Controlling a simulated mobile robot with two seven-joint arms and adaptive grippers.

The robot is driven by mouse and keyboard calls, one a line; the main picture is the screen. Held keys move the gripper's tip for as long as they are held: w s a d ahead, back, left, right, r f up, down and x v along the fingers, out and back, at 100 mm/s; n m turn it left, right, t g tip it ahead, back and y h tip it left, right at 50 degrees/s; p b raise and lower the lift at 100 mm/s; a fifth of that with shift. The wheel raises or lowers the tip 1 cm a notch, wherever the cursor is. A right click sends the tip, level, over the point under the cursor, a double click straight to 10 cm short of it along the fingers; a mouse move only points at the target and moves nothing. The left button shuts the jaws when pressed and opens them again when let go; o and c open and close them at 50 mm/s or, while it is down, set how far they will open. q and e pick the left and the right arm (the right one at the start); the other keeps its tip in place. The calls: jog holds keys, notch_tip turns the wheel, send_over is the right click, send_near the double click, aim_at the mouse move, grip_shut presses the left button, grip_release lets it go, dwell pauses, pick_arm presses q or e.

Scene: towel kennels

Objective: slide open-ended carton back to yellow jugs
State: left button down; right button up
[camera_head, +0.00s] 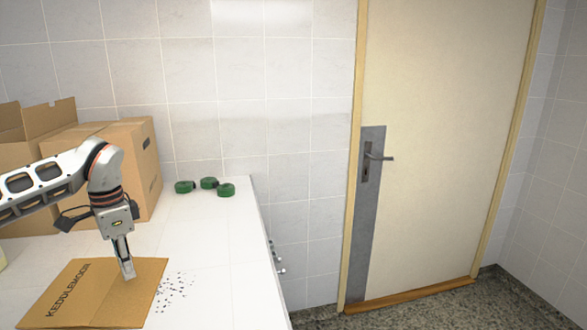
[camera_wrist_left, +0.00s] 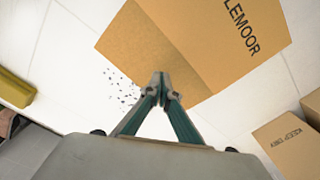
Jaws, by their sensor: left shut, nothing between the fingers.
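A brown cardboard piece printed "KEDDLEMOOR" (camera_head: 75,295) lies on the white worktop and looks flat; the left wrist view shows it (camera_wrist_left: 185,30) with a fold line. My left gripper (camera_head: 128,275) is shut and empty, pointing down with its tips over the cardboard's right part. Its tips (camera_wrist_left: 161,80) meet in front of the cardboard in the wrist view; I cannot tell whether they touch it. A brown carton (camera_head: 135,150) stands at the back left, beside a carton with raised flaps (camera_head: 45,118). No yellow jugs are recognisable. My right gripper is not in view.
Three green round items (camera_head: 208,184) sit at the worktop's back right. Dark specks (camera_head: 172,290) lie beside the cardboard. A yellow object (camera_wrist_left: 14,88) is at the wrist view's left edge. The worktop (camera_head: 215,230) is clear toward its right edge; a door (camera_head: 440,120) stands beyond.

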aim_at(52, 292)
pick_arm(q)
jog(key=shift+f+b, duration=0.8)
jog(key=shift+f, duration=0.65)
jog(key=shift+s+a+p, duration=0.15)
jog(key=shift+a+p, duration=0.1)
jog(key=shift+a, duration=0.35)
jog(key=shift+s+a+p, duration=0.15)
jog(key=shift+a+p, duration=0.05)
jog(key=shift+a, duration=0.4)
jog(key=shift+s+a+f+p, duration=0.1)
jog(key=shift+s+a+p, duration=0.2)
jog(key=shift+a, duration=0.6)
jog(key=shift+s+a+p, duration=0.15)
jog(key=shift+a+p, duration=0.1)
jog(key=shift+a, duration=0.65)
